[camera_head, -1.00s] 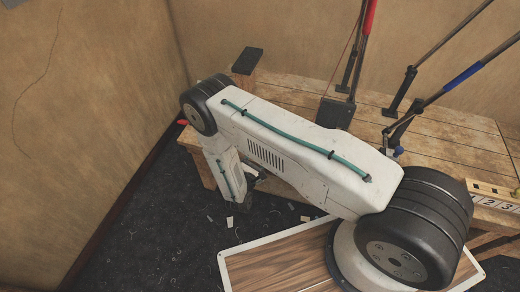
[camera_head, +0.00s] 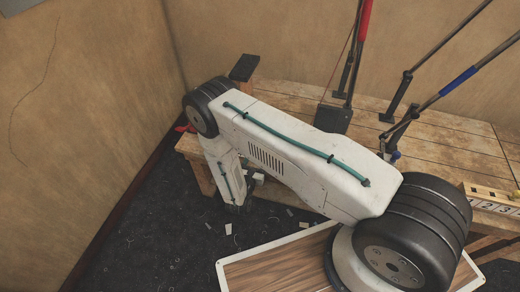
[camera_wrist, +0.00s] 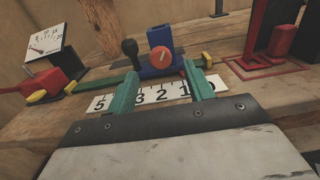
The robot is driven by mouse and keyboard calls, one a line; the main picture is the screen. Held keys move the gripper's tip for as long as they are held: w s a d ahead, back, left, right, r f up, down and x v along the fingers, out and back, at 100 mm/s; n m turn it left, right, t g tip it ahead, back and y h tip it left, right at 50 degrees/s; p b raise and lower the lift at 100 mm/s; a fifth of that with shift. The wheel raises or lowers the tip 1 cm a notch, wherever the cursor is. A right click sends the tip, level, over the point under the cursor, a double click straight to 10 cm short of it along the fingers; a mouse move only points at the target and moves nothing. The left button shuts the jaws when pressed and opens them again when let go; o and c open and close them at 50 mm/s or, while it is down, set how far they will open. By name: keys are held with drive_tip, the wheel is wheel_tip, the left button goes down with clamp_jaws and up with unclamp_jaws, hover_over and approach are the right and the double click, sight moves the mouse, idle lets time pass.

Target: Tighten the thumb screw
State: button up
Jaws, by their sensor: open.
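A round orange-red knob (camera_wrist: 159,57), likely the thumb screw, sits on the front of a blue block (camera_wrist: 158,36) in the wrist view. A black ball-topped lever (camera_wrist: 130,50) stands just left of it. My gripper (camera_wrist: 159,70) has two teal fingers, spread apart and empty. The knob lies ahead of the gap between the fingertips; contact is not visible. A white number strip (camera_wrist: 160,95) lies below the knob, partly hidden by the fingers. In the head view my arm hides the knob and the gripper.
A dial gauge (camera_wrist: 43,42) and a red block (camera_wrist: 40,85) stand at the left in the wrist view. A red frame (camera_wrist: 265,35) stands at the right. The wooden bench (camera_head: 440,135) carries rods on black brackets. A wall (camera_head: 80,120) rises on the left.

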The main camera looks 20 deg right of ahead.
drive_tip(key=x, duration=0.6)
drive_tip(key=c, duration=0.9)
